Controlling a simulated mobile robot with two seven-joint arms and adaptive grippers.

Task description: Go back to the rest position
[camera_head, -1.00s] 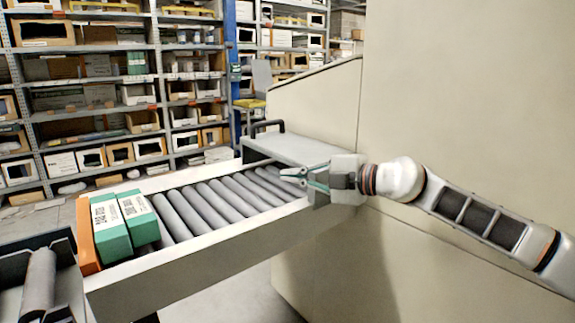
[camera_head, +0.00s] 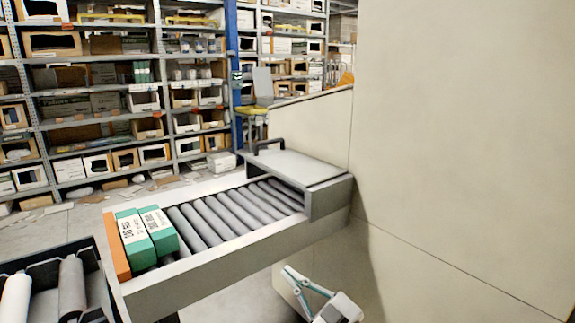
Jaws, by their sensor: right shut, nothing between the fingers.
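My right gripper (camera_head: 291,272) shows at the bottom of the head view, right of centre. It is shut and empty, and points up and to the left. It appears below and in front of the roller conveyor (camera_head: 228,264), clear of its side wall. Most of its arm is cut off by the lower picture edge. My left gripper is not in view.
Two green-and-white boxes (camera_head: 134,239) (camera_head: 159,231) stand side by side against the conveyor's orange end stop (camera_head: 117,246). A large beige panel (camera_head: 455,130) fills the right. Another roller unit (camera_head: 92,262) is at lower left. Stocked shelves (camera_head: 85,148) stand behind.

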